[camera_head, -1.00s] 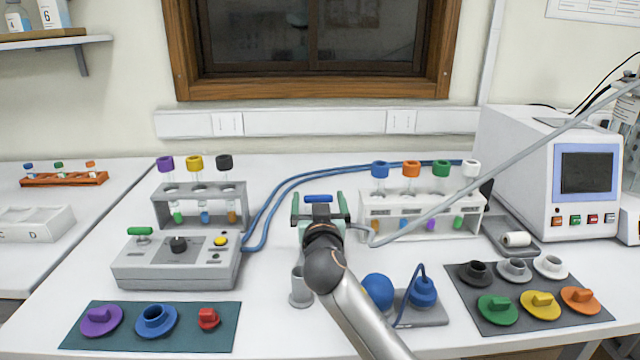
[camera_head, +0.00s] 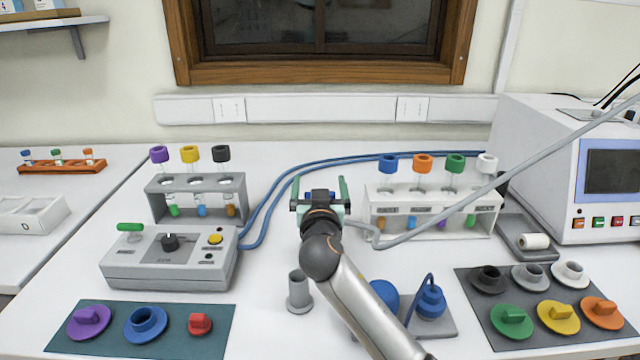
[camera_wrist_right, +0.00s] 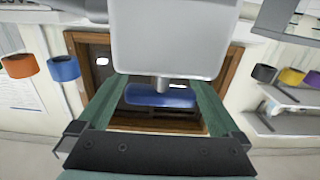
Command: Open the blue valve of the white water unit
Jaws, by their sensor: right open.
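The blue valve (camera_wrist_right: 160,96) is a short horizontal bar on a grey stem under the white water unit (camera_wrist_right: 172,38) in the right wrist view. My right gripper (camera_wrist_right: 158,100) is open, its two green fingers on either side of the valve bar. Narrow gaps seem to remain at the bar's ends; I cannot tell if either finger touches. In the head view my right gripper (camera_head: 319,192) points away from me at the middle of the table. It hides most of the unit and valve there. My left gripper is not in view.
A white tube rack (camera_head: 435,222) stands close to the right, with a grey hose (camera_head: 440,222) crossing in front. A grey control box (camera_head: 168,262) and grey tube rack (camera_head: 197,200) stand left.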

